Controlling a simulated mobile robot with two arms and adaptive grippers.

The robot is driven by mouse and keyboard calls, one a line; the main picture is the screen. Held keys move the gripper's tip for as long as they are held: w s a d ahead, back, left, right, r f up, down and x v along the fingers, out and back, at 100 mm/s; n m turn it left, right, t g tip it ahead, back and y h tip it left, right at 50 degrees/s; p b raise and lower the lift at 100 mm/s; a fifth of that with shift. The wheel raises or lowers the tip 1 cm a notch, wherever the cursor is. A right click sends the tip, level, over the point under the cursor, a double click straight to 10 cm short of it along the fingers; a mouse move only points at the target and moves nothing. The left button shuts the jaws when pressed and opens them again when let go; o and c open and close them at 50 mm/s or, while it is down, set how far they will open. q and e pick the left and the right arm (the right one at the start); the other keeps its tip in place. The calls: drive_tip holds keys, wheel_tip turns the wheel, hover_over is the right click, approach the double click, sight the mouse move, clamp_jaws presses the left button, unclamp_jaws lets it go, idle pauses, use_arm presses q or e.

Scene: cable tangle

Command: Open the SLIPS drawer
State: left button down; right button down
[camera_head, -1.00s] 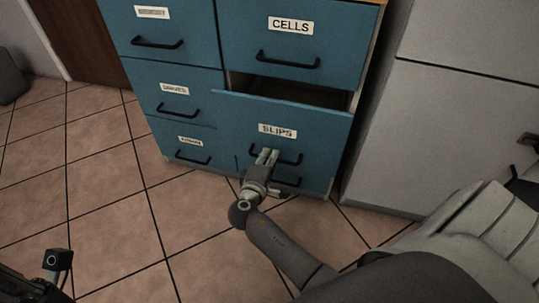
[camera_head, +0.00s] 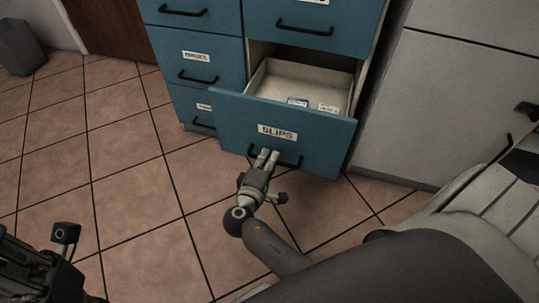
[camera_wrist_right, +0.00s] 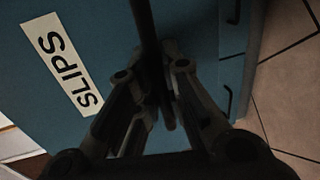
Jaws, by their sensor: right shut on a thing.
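The SLIPS drawer (camera_head: 318,147) is a blue front with a white SLIPS label (camera_head: 277,132), pulled well out of the cabinet. Its pale inside (camera_head: 290,78) shows, with a couple of small blue and white items (camera_head: 299,102) at the front. My right gripper (camera_head: 265,157) is shut on the drawer's black bar handle (camera_head: 289,162), below the label. In the right wrist view the dark handle (camera_wrist_right: 150,30) runs between the fingers, beside the label (camera_wrist_right: 62,62). My left gripper (camera_head: 62,247) is at the lower left, away from the cabinet; its fingertips are hard to make out.
Other blue drawers (camera_head: 200,55) of the cabinet are closed to the left and above. A grey cabinet (camera_head: 430,110) stands close on the right. A grey bin (camera_head: 20,48) is at the far left. The tiled floor (camera_head: 120,170) at left is clear.

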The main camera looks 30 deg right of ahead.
drive_tip(key=c, duration=1.5)
unclamp_jaws()
drive_tip(key=shift+c, duration=0.2)
drive_tip(key=v, duration=0.7)
drive_tip(key=shift+s+a, duration=0.2)
drive_tip(key=shift+a, duration=0.05)
